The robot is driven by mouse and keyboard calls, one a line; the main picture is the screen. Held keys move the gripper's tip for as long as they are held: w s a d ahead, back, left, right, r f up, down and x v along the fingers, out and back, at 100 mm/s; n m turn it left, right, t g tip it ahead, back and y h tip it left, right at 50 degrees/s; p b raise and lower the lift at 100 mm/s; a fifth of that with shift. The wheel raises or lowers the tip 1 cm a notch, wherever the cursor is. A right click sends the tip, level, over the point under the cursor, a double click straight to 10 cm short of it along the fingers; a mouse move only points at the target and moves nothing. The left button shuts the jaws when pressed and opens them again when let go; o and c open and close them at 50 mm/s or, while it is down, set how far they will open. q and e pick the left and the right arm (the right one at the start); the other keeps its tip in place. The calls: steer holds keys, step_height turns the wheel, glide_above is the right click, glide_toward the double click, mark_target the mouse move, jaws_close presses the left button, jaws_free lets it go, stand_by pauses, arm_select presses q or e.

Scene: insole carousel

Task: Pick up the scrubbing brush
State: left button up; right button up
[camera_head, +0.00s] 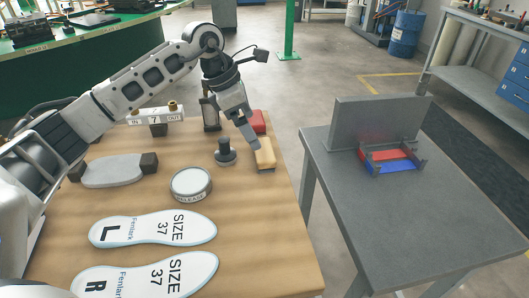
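The likely scrubbing brush, a small tan block with a paler lower part (265,155), lies near the right edge of the wooden table (255,230). My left gripper (255,146) comes down from above with its fingertips at the brush's far left end. The fingers overlap in this view, so I cannot tell whether they are open, shut, or touching the brush. My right gripper is not in view.
A red block (258,121) sits just behind the brush. A dark knobbed piece (225,152) stands to its left, with a round RELEASE tin (191,184) nearer. Two insoles (155,229) lie in front. A grey table (420,225) stands across a gap.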

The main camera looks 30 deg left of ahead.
mark_target(264, 148)
arm_select(q)
steer(key=p+x, duration=0.1)
steer(key=x, duration=0.7)
steer(key=shift+d+f, duration=0.15)
steer(key=shift+f, duration=0.2)
steer(key=c, duration=0.9)
